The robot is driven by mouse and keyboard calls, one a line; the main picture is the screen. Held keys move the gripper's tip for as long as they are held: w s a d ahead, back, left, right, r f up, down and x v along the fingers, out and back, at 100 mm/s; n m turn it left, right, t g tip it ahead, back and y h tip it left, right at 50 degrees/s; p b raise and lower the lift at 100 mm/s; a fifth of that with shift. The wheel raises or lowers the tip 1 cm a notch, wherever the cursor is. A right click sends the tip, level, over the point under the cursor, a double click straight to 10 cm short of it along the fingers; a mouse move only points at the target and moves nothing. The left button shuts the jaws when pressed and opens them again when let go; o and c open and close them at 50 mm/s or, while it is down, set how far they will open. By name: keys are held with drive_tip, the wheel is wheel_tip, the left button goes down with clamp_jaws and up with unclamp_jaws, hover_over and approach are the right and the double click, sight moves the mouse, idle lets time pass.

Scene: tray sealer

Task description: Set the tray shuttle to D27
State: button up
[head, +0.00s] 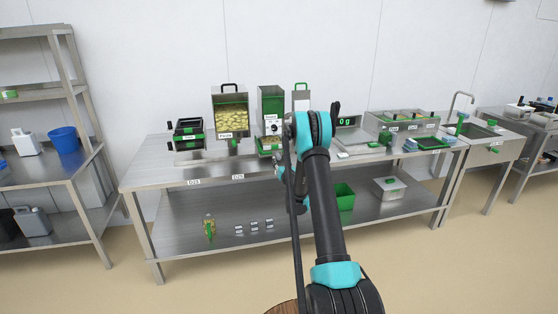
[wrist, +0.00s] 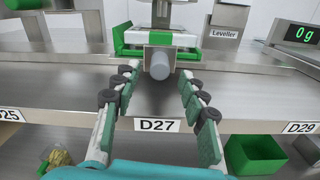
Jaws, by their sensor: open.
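A grey round knob (wrist: 159,64) sticks out toward me in the wrist view. It sits in front of a green-edged carriage (wrist: 186,53), which looks like the tray shuttle. The knob is roughly in line with the D27 label (wrist: 157,125) on the bench's front edge. My gripper (wrist: 159,76) is open, with one finger on each side of the knob. I cannot tell whether either finger touches it.
The D25 label (wrist: 9,115) and D29 label (wrist: 300,128) flank D27. The Leveller block (wrist: 224,32) and a 0 g display (wrist: 300,33) stand to the right. A green bin (head: 344,197) is on the lower shelf. The Filler hopper (head: 230,101) stands left of my arm.

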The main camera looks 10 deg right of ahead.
drive_tip(key=s, duration=0.8)
drive_tip(key=shift+s+d, duration=0.15)
drive_tip(key=shift+s, duration=0.05)
drive_tip(key=shift+r, duration=0.1)
drive_tip(key=s+a+r+n+g+y, duration=0.2)
drive_tip(key=s+a+r+n+y, duration=0.25)
drive_tip(key=a+r+n, duration=0.45)
drive_tip(key=s+a+r+n+g, duration=0.1)
drive_tip(key=s+a+n+g, duration=0.1)
drive_tip(key=s+n, duration=0.45)
drive_tip(key=s+a+r+n+g, duration=0.1)
drive_tip(key=s+a+n+g, duration=0.15)
drive_tip(key=s+n, duration=0.4)
drive_tip(key=s+d+f+n+g+h, duration=0.1)
drive_tip(key=s+n, duration=0.4)
drive_tip(key=s, duration=0.6)
drive_tip(key=s+d+f+n+g+h, duration=0.2)
drive_tip(key=s+d+f+n+g, duration=0.1)
drive_tip(key=s, duration=0.9)
drive_tip(key=s+d+f+n+g+h, duration=0.2)
drive_tip(key=s+n, duration=0.5)
drive_tip(key=s, duration=0.4)
wheel_tip(320, 180, down, 2)
drive_tip(key=shift+s+d+g, duration=0.15)
drive_tip(key=shift+s+g, duration=0.25)
drive_tip(key=shift+g, duration=0.25)
